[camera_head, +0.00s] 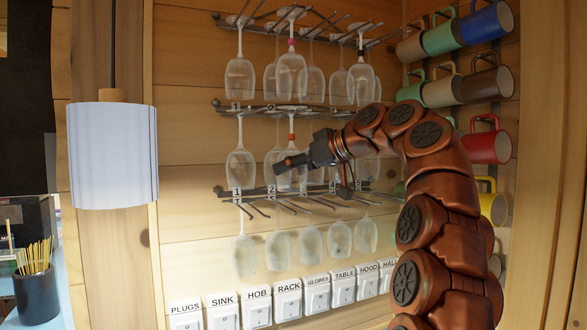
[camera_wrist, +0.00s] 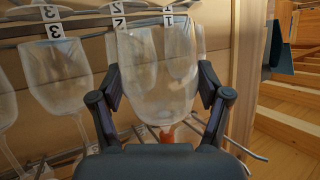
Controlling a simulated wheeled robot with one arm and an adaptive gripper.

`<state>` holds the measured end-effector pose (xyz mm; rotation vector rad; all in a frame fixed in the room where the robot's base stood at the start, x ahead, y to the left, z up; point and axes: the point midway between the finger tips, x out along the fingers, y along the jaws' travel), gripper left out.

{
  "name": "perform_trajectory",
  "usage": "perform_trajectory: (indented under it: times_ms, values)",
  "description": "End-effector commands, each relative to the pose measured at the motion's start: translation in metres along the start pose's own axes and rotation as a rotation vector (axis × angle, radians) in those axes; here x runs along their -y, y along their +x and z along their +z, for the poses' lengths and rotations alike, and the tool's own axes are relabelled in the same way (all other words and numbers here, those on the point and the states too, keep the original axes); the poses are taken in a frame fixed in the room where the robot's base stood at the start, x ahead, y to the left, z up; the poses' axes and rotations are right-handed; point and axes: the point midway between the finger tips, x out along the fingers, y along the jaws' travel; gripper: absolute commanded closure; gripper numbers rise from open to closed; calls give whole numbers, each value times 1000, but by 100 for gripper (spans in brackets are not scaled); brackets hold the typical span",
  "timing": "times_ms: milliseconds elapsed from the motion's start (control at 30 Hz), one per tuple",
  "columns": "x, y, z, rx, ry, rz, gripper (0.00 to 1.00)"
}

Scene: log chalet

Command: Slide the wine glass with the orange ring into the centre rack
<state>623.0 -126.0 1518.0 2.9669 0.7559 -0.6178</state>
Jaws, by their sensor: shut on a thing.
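The wine glass with the orange ring (camera_wrist: 160,75) is between the fingers of my gripper (camera_wrist: 160,88) in the wrist view, and my gripper is shut on its bowl. Its orange ring shows on the stem (camera_head: 291,137) in the head view. The glass hangs bowl down, in front of and just below the centre rack (camera_head: 250,109). The gripper (camera_head: 288,165) in the head view reaches in from the right. I cannot tell whether the foot is between the rack's rods. Another glass (camera_head: 240,168) hangs at the left of the centre rack.
More glasses hang from the top rack (camera_head: 262,27) and the bottom rack (camera_head: 225,191). Mugs (camera_head: 490,147) hang at the right. Labelled switches (camera_head: 222,312) line the wall below. A white lamp (camera_head: 112,155) hangs at the left.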

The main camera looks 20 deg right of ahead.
Motion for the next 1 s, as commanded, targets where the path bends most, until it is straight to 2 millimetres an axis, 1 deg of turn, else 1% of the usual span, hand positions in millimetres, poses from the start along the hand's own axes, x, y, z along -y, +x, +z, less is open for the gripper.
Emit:
perform_trajectory:
  times_ms: [267,300,500,533,1000]
  values:
    - [0,0,0,-1,0,0,46]
    - [0,0,0,-1,0,0,22]
    - [0,0,0,0,0,0,1]
    - [0,0,0,0,0,0,0]
    - [0,0,0,0,0,0,0]
